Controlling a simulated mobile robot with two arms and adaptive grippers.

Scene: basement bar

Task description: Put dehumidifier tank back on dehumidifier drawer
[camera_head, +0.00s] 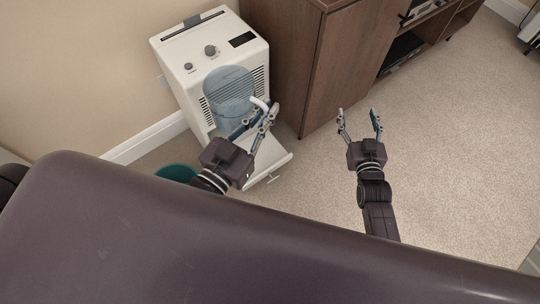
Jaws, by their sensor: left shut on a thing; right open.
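The white dehumidifier (184,62) stands against the wall at the upper left. Its drawer (276,166) is pulled out at the bottom front. The translucent blue tank (228,88) is upright at the front of the dehumidifier, over the drawer; my gripper and arm hide its lower part, so I cannot tell whether it touches the drawer. My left gripper (262,113) is shut on the tank at its right side, by a white curved part that looks like a handle. My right gripper (360,125) is open and empty above the carpet, to the right.
A brown wooden cabinet (330,60) stands close to the right of the dehumidifier, with open shelves (405,47) further right. A teal round container (175,172) is on the floor left of the drawer, partly hidden. The carpet (460,150) at the right is clear.

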